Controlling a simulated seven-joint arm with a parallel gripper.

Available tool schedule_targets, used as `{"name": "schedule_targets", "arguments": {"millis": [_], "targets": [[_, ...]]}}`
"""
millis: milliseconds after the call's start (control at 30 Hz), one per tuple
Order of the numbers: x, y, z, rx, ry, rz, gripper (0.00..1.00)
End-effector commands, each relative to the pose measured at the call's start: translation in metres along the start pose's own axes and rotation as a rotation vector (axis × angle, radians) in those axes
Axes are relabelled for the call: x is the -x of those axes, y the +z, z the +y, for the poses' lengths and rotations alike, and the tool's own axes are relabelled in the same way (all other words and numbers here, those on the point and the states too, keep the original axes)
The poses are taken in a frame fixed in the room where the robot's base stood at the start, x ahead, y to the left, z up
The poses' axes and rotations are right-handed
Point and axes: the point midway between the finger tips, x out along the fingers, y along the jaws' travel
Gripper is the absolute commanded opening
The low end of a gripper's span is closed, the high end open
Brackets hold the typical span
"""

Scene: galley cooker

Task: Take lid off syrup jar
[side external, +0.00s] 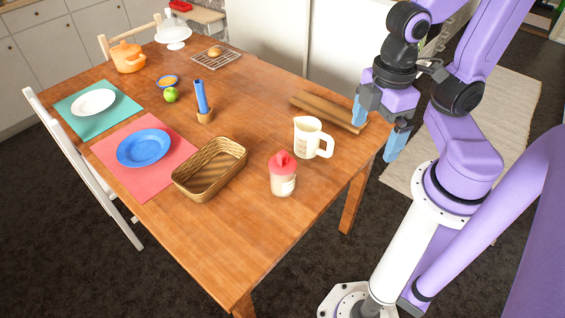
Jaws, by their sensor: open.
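The syrup jar (283,181) stands upright near the front right edge of the wooden table. It has a pale body with a label, and a red lid (282,160) with a raised top sits on it. My gripper (376,136) hangs at the table's right edge, up and to the right of the jar. Its two blue fingers are spread apart with nothing between them, and it is clear of the jar and lid.
A cream measuring jug (307,138) stands between the jar and my gripper. A brown wooden board or roller (328,111) lies behind it. A wicker basket (200,178) is left of the jar. Bare tabletop (245,238) lies in front of the jar.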

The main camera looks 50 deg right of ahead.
Motion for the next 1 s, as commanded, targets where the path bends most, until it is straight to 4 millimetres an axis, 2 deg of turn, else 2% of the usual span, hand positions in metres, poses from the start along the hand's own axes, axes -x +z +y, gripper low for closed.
{"name": "schedule_targets", "arguments": {"millis": [500,800,1000], "targets": [[-0.009,-0.069,0.076,0.046,0.005,-0.015,1.00],[-0.018,-0.100,0.124,0.076,0.003,-0.023,1.00],[-0.025,-0.112,0.153,0.096,0.000,-0.028,1.00]]}}
